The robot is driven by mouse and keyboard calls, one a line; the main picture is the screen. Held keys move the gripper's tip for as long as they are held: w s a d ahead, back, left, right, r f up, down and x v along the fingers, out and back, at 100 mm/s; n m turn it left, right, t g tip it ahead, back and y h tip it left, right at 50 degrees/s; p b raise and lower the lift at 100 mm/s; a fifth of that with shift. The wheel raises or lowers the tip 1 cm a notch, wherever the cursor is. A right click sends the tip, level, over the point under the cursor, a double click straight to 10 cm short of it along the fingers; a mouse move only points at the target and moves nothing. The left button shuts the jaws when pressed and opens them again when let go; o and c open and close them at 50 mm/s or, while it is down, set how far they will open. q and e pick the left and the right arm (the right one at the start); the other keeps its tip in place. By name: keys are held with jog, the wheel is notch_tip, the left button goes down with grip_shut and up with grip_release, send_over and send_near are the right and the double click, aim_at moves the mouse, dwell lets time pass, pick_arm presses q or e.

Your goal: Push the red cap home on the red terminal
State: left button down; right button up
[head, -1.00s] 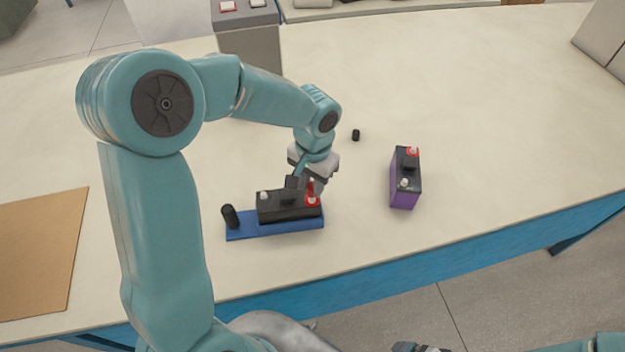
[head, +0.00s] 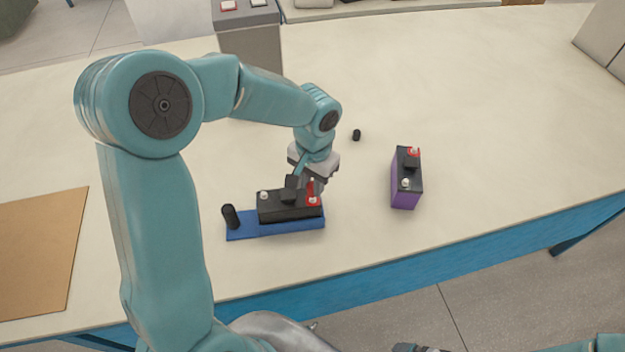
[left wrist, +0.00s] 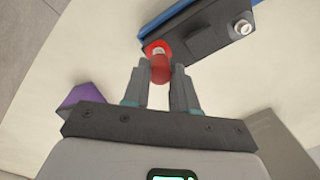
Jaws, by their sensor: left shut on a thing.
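My left gripper (head: 314,183) is shut on the red cap (left wrist: 159,71), whose red body shows between the two fingertips in the left wrist view. The black battery (head: 286,211) sits on a blue tray (head: 272,231). Its red terminal (left wrist: 157,49), a pale post on a red base, is at the battery's right end in the head view. The battery's other terminal is pale and bare. A dark part, probably of my right gripper (head: 416,348), shows at the bottom edge; its jaws are cut off.
A purple battery (head: 404,190) with a red and a pale terminal stands to the right. A small black cap (head: 356,135) lies behind it. A black cylinder (head: 230,216) stands at the tray's left end. A brown board (head: 35,250) lies far left. Open table lies right.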

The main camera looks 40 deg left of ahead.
pick_arm(q)
jog(key=shift+f, duration=0.2)
jog(key=shift+f+b, duration=0.4)
jog(key=shift+b, duration=0.15)
jog(key=shift+f+b, duration=0.25)
jog(key=shift+b, duration=0.05)
jog(key=shift+f, duration=0.2)
jog(key=shift+f+b, duration=0.45)
jog(key=shift+b, duration=0.1)
dwell(0.8)
jog(key=shift+c, duration=1.7)
grip_release()
